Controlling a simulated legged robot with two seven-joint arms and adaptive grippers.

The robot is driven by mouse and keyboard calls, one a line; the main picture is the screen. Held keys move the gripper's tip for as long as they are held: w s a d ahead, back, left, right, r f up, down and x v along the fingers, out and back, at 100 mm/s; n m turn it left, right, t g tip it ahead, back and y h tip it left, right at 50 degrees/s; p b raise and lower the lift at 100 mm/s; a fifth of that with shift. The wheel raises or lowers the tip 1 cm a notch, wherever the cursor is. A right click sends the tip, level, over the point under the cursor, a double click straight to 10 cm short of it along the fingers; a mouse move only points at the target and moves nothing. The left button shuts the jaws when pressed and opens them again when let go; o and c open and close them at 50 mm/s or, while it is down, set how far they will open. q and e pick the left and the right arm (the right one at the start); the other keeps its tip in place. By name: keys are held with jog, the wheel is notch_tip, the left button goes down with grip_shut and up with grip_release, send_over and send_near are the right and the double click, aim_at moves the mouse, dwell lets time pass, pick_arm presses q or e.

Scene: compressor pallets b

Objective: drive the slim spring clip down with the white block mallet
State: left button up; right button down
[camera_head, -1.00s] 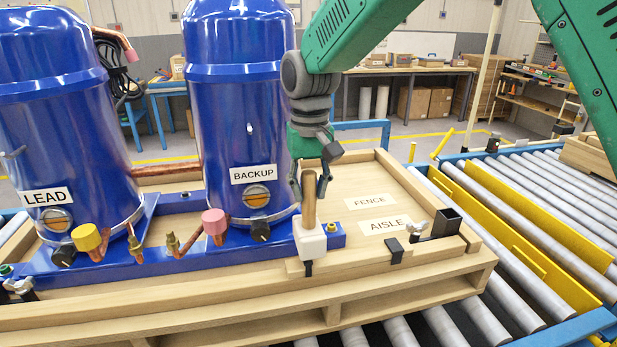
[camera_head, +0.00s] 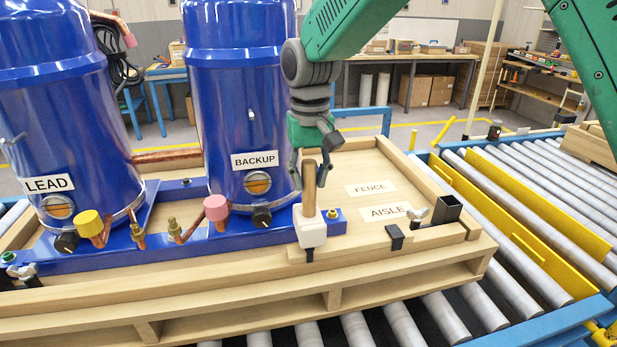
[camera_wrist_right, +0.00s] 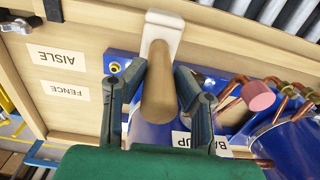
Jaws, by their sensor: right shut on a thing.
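The white block mallet has a white head (camera_head: 311,229) and a wooden handle (camera_head: 309,188). It stands upright, head down, at the pallet's front edge. My right gripper (camera_head: 308,170) is shut on the handle, one finger on each side; the wrist view also shows the handle (camera_wrist_right: 159,85) between the fingers. A narrow black clip (camera_head: 309,255), apparently the slim spring clip, shows just below the head on the edge board. The head hides its top, and I cannot tell whether they touch. A wider black clip (camera_head: 396,237) sits further right. My left gripper is out of view.
The blue BACKUP compressor (camera_head: 240,110) stands close left of my right gripper, with a pink-capped copper pipe (camera_head: 216,208) in front. A black square holder (camera_head: 447,209) and wing nut stand at the right corner. The board around the FENCE label (camera_head: 370,188) is clear.

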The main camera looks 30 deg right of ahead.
jog(key=shift+a, duration=0.25)
jog(key=shift+a+f, duration=0.1)
jog(key=shift+f, duration=0.3)
jog(key=shift+f+b, duration=0.45)
jog(key=shift+f, duration=0.55)
jog(key=shift+r, duration=0.1)
jog(key=shift+r+p, duration=0.5)
jog(key=shift+r, duration=0.45)
jog(key=shift+f, duration=0.15)
